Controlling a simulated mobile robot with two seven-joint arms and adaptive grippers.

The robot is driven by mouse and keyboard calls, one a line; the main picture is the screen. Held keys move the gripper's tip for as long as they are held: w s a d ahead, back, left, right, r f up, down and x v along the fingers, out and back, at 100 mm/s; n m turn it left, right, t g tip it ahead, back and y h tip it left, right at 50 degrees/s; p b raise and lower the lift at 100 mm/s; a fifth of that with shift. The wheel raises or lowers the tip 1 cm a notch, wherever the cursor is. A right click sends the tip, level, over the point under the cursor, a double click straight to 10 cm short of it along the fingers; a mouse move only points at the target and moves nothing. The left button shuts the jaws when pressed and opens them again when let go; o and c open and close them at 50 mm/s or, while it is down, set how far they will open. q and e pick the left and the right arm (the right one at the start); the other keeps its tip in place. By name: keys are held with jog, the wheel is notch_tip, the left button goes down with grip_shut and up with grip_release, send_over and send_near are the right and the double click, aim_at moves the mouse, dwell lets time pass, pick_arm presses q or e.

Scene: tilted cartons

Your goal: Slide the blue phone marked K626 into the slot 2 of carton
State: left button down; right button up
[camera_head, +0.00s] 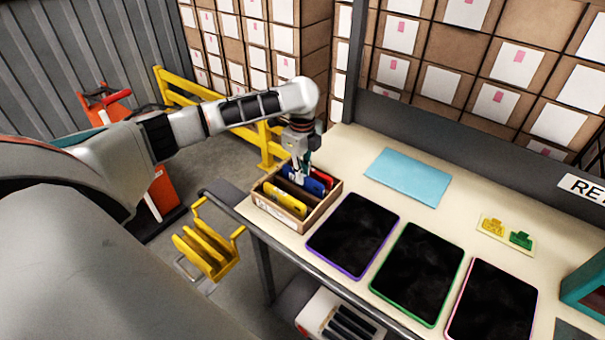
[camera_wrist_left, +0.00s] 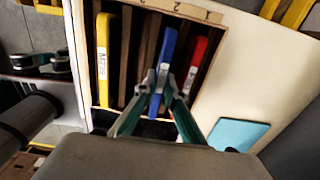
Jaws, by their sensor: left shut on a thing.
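The open wooden carton (camera_head: 322,208) stands at the left end of the table and has several divided slots. In the left wrist view its rim (camera_wrist_left: 190,9) shows the numbers 1 and 2. My left gripper (camera_head: 304,174) is over the carton, shut on the upper edge of the blue phone (camera_head: 307,186). In the wrist view the blue phone (camera_wrist_left: 169,45) lies between the fingertips (camera_wrist_left: 160,88), lined up with number 2 and inside the carton's outline. Its depth in the slot and its marking cannot be read. My right gripper is not in view.
A red phone (camera_wrist_left: 196,62) stands by number 1, and a yellow phone (camera_head: 284,200) is in another slot. Three dark tablets, the first purple-edged (camera_head: 353,235), lie right of the carton. A light blue sheet (camera_head: 408,177) lies behind them. A yellow rack (camera_head: 208,252) hangs at the table's left.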

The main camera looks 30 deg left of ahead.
pick_arm(q)
jog(key=shift+f, duration=0.35)
dwell(0.4)
jog(key=c, duration=2)
grip_release()
jog(key=shift+c, duration=0.2)
notch_tip(320, 180, up, 12)
notch_tip(320, 180, up, 7)
jog(key=shift+s, duration=0.1)
